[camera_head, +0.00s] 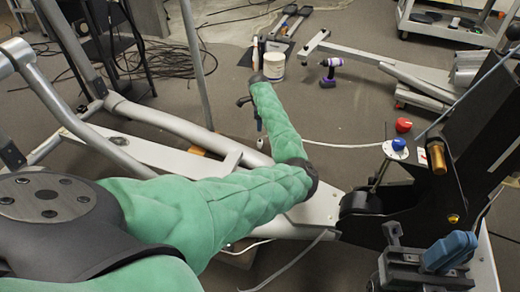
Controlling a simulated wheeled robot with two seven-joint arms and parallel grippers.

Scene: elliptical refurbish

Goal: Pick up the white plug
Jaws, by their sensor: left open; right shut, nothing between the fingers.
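A small white piece (260,143), which looks like the white plug, shows just below my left gripper on the grey floor side of the machine frame. It is too small to make out prongs. My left gripper (251,110) is at the end of the green-sleeved arm, past the silver rail. Its dark fingers are apart, with nothing visible between them, and their tips point down near the white piece. Whether they touch it I cannot tell. My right gripper (425,265) appears as dark blocky parts at the bottom right, shut, far from the white piece.
The silver frame (165,122) of the elliptical crosses the view. A blue knob (398,144) and a red knob (403,125) stand at the right by black housing. A white tub (274,66) and a purple drill (329,73) stand on the open floor behind.

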